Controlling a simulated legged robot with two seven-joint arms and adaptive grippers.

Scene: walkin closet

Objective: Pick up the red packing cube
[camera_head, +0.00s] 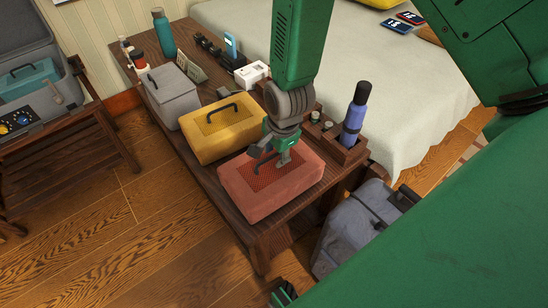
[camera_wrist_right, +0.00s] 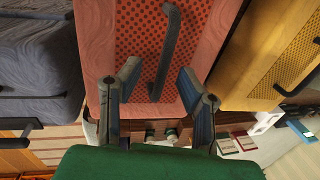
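The red packing cube (camera_head: 270,186) lies on the front end of the dark wooden bench, with a mesh top and a dark carry handle. My right gripper (camera_head: 281,157) is just above its top, near the handle, and partly hides it. In the right wrist view, the red cube (camera_wrist_right: 100,35) fills the upper middle. Its dark handle (camera_wrist_right: 170,45) runs between the two spread fingers of my right gripper (camera_wrist_right: 160,80). The fingers are open and apart from each other; I cannot tell whether they touch the handle.
A yellow packing cube (camera_head: 220,129) and a grey one (camera_head: 172,95) stand behind the red cube on the bench (camera_head: 203,174). A wooden organiser (camera_head: 342,151) with a blue bottle (camera_head: 355,115) is close on the right. A grey bag (camera_head: 350,235) stands below. The bed (camera_head: 370,75) is behind.

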